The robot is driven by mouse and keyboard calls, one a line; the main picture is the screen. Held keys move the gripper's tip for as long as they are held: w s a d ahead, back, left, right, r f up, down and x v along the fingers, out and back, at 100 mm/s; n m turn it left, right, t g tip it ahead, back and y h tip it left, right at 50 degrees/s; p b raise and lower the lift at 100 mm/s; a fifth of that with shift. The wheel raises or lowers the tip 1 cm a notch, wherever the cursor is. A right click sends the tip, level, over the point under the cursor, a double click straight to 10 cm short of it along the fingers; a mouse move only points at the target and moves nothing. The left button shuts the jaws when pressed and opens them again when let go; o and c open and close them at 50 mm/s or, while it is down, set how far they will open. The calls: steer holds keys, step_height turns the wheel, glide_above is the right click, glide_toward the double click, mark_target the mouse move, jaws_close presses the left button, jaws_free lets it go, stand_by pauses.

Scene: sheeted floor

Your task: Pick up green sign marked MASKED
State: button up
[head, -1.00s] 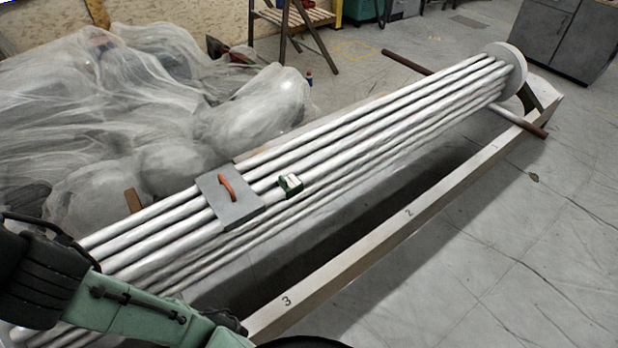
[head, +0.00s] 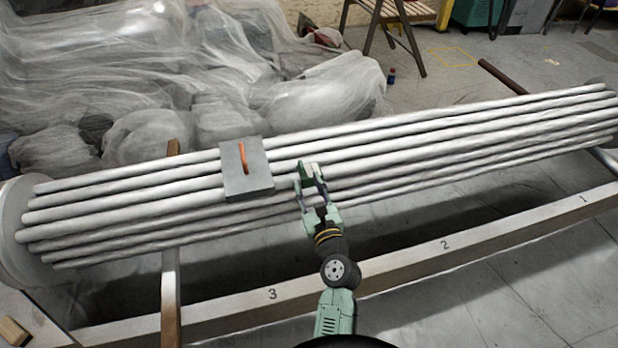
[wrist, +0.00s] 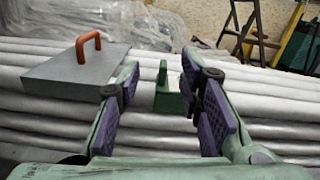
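A small green sign (wrist: 168,98) rests on the bundle of white pipes, seen between my open fingers in the wrist view. In the head view the green sign (head: 307,170) shows just beyond my fingertips, partly hidden by them; its marking cannot be read. My gripper (head: 311,176) is open and empty, with purple pads facing each other in the wrist view (wrist: 163,110). The sign stands ahead of the pads, nearer the right finger, and no contact shows.
A grey plate (head: 236,178) with an orange handle (head: 243,157) lies on the white pipes (head: 430,140) left of my gripper. A long beam (head: 400,262) numbered 1, 2, 3 runs in front. Plastic sheeting (head: 170,70) covers things behind. Open floor lies at the right.

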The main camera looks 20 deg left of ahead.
mark_target(303, 170)
steer(key=shift+m+h, duration=0.3)
steer(key=shift+m, duration=0.5)
steer(key=w, duration=0.1)
steer(key=w+a+f, duration=0.1)
steer(key=w+f, duration=0.1)
steer(key=shift+w+a+f+p, duration=0.2)
steer(key=shift+w+f+p, duration=0.05)
steer(key=shift+w+p, duration=0.1)
steer(key=shift+f+x, duration=0.2)
steer(key=shift+x, duration=1.25)
steer(key=shift+f+x, duration=0.2)
steer(key=shift+x, duration=1.25)
steer(key=shift+c, duration=0.4)
jaws_close()
